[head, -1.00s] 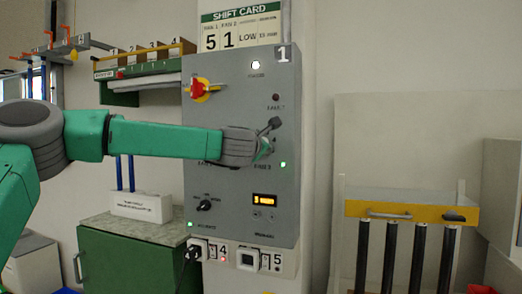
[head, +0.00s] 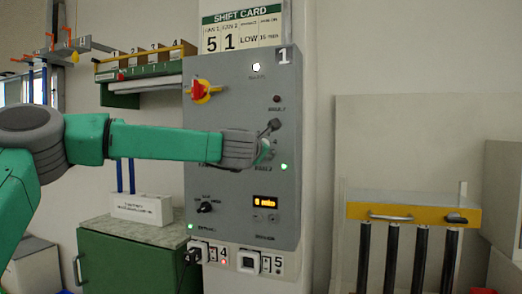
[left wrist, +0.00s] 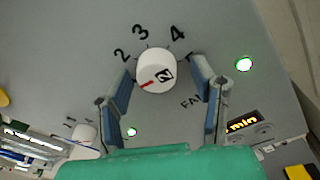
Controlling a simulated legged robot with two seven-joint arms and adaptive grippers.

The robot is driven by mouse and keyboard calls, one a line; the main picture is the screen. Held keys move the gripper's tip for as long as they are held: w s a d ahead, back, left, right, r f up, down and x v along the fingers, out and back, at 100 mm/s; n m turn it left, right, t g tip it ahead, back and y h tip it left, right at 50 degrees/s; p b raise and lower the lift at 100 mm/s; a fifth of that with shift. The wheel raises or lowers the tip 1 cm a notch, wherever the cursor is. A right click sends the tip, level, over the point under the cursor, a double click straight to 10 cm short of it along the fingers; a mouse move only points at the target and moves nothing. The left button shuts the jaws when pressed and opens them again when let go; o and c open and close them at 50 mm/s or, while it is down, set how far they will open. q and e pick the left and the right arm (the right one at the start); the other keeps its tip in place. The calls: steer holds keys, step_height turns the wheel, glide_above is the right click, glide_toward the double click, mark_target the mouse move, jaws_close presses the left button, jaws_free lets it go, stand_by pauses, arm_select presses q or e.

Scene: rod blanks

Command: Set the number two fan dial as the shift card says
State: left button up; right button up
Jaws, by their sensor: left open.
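The shift card (head: 242,28) on the wall reads 5 under fan 1, 1 under fan 2, then LOW. My left gripper (head: 268,142) is at the right side of the grey panel (head: 232,85). In the left wrist view, a white dial (left wrist: 156,70) sits between the open fingers of my left gripper (left wrist: 163,68), with small gaps visible beside it. Its red mark points to the lower left, below the printed 2. The numbers 2, 3 and 4 show; the spot beyond the mark is partly hidden by the left finger. My right gripper is not in view.
The panel has a red switch (head: 202,90), a black selector (head: 205,207) and a lit orange display (head: 265,202). Another white dial (left wrist: 85,132) shows in the left wrist view. A green cabinet (head: 130,262) stands below left, and a yellow-fronted rack (head: 413,214) stands right.

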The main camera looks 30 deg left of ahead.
arm_select(q)
steer(key=v, duration=1.1)
steer(key=shift+s, duration=0.4)
steer(key=shift+d+f, duration=0.1)
